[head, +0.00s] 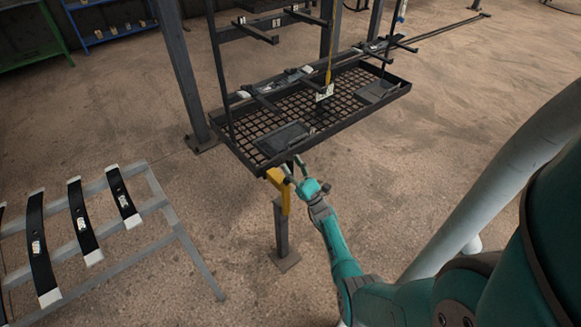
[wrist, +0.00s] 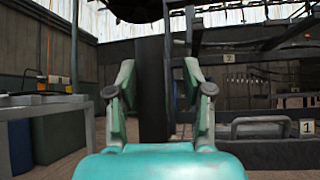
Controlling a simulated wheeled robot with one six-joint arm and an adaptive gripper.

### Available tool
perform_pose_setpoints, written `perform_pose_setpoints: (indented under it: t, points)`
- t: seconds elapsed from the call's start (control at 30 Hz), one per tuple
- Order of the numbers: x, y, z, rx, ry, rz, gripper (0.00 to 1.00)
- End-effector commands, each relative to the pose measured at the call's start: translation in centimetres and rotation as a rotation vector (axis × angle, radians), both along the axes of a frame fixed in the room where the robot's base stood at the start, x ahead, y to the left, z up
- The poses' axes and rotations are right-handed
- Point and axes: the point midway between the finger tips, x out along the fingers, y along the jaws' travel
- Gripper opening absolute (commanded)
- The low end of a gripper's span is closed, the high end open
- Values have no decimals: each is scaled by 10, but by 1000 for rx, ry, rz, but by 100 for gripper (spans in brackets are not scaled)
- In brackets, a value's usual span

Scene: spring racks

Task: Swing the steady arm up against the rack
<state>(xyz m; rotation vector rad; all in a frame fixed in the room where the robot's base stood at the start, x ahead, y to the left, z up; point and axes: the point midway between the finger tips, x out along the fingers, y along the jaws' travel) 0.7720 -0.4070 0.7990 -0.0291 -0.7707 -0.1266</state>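A yellow arm (head: 285,195), which looks like the steady arm, sits on top of a short grey post (head: 282,232) at the near edge of the rack (head: 243,158). My gripper (head: 291,168) is right beside the yellow arm's upper end, close to the rack's near corner. In the wrist view my gripper (wrist: 160,95) is open, its two fingers apart. A dark upright bar (wrist: 152,85) shows between the fingers, with gaps on both sides. I cannot tell whether this bar is part of the steady arm. The yellow arm's contact with the rack is unclear.
The rack's mesh tray (head: 330,100) hangs between dark posts (head: 180,75). A grey stand (head: 172,215) with several dark curved leaf strips (head: 80,215) is at the left. Green and blue benches stand at the back left. The floor right of the rack is clear.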

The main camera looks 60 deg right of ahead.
Motion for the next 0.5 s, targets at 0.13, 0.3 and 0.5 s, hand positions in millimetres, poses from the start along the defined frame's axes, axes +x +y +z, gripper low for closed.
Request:
perform_pose_setpoints:
  t: [0.13, 0.3, 0.5]
  points:
    - [0, 2, 0, -2, 0, 4, 54]
    - [-1, 3, -2, -3, 0, 4, 54]
    - [-16, 5, -18, -1, 3, 4, 54]
